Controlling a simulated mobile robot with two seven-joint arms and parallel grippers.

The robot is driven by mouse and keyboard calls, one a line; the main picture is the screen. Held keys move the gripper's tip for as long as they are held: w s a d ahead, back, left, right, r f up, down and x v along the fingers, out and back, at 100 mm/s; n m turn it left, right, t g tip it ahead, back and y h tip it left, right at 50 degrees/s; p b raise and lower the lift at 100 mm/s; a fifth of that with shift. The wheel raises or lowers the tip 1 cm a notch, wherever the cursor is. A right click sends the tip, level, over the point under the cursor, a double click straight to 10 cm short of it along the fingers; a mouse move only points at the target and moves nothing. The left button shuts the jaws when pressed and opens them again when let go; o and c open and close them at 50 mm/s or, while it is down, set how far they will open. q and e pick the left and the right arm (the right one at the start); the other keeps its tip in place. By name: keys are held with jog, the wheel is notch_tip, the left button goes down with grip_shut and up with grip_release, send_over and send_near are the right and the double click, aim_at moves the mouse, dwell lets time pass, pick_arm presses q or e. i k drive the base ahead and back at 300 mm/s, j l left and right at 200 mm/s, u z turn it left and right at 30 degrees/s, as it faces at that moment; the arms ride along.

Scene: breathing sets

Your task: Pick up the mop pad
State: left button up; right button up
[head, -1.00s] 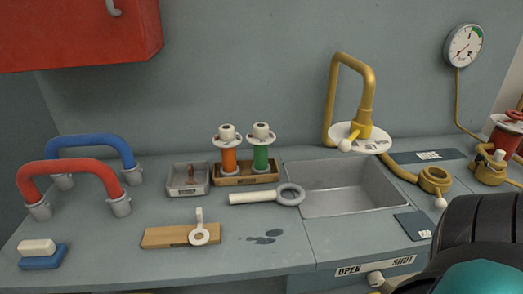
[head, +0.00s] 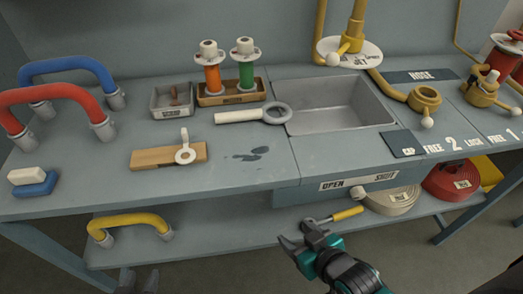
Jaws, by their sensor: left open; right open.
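A small block, white on top and blue below (head: 34,181), lies at the left end of the worktop near its front edge. It looks like the mop pad. Nothing holds it. My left gripper (head: 140,281) shows only as dark fingertips at the bottom edge, in front of the bench and well below and right of the pad; it is open. My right gripper (head: 303,241) is open and empty in front of the lower shelf, far to the right of the pad.
Red (head: 55,100) and blue (head: 72,68) hoses arch behind the pad. A wooden block with a white ring lever (head: 170,155) sits to its right. The lower shelf holds a yellow hose (head: 130,222) and a yellow-handled tool (head: 345,214).

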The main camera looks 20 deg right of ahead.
aim_at(31, 181)
jog(key=j+z, duration=0.2)
jog(key=z, duration=1.1)
jog(key=k+j, duration=0.15)
jog(key=j, duration=0.25)
jog(key=k+j, duration=0.1)
jog(key=j, duration=0.35)
